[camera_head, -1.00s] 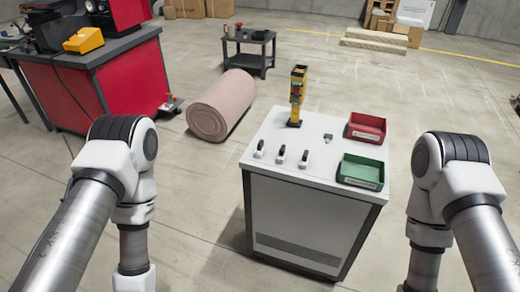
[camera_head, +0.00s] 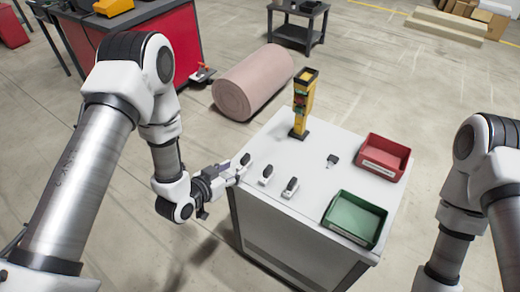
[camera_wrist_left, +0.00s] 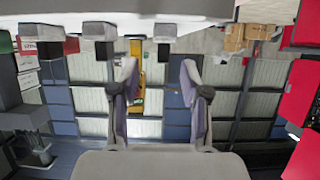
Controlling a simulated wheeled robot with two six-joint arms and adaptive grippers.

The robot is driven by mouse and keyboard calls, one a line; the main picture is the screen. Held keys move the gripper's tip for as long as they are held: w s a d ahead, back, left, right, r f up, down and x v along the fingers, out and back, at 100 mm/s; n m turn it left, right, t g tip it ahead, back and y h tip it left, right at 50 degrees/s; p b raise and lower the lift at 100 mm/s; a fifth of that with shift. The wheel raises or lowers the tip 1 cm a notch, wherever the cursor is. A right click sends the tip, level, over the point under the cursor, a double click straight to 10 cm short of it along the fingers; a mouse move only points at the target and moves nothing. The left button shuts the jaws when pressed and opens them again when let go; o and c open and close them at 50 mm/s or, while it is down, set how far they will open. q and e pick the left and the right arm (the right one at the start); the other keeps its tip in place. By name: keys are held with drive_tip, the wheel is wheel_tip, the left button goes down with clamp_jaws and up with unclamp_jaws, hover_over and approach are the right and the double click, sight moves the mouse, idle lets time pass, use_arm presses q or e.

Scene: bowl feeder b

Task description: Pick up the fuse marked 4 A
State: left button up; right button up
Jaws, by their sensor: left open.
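Three small white-and-black upright pieces, probably the fuses, stand in a row near the front left of the white cabinet top (camera_head: 305,160): a left one (camera_head: 244,160), a middle one (camera_head: 266,174) and a right one (camera_head: 290,187). Their markings are too small to read, so I cannot tell which is 4 A. My left gripper (camera_head: 232,176) is at the cabinet's left edge, close beside the left piece. In the left wrist view its two fingers (camera_wrist_left: 160,95) are apart with nothing between them. My right gripper is outside the frame.
A yellow tower (camera_head: 303,103) stands at the back of the cabinet top. A small dark item (camera_head: 333,159) lies near the middle. A red bin (camera_head: 383,157) and a green bin (camera_head: 355,218) sit on the right. A pink roll (camera_head: 252,82) lies on the floor behind.

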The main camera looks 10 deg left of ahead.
sight(242, 160)
use_arm(q)
drive_tip(key=shift+w+a+r, duration=0.1)
drive_tip(key=shift+w+r, duration=0.1)
drive_tip(key=shift+r, duration=0.35)
drive_tip(key=shift+a, duration=0.1)
drive_tip(key=shift+w+f, duration=0.15)
drive_tip(key=shift+w, duration=0.25)
drive_tip(key=x, duration=0.1)
drive_tip(key=p+x, duration=0.1)
drive_tip(key=x, duration=0.3)
drive_tip(key=shift+w+d+p, duration=0.1)
drive_tip(key=shift+d+p, duration=0.2)
drive_tip(key=shift+p, duration=0.1)
drive_tip(key=shift+w+d+f, duration=0.1)
drive_tip(key=shift+w, duration=0.2)
drive_tip(key=shift+s, duration=0.1)
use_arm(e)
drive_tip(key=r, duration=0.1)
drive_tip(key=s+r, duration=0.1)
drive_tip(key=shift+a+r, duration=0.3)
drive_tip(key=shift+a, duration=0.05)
use_arm(q)
clamp_jaws()
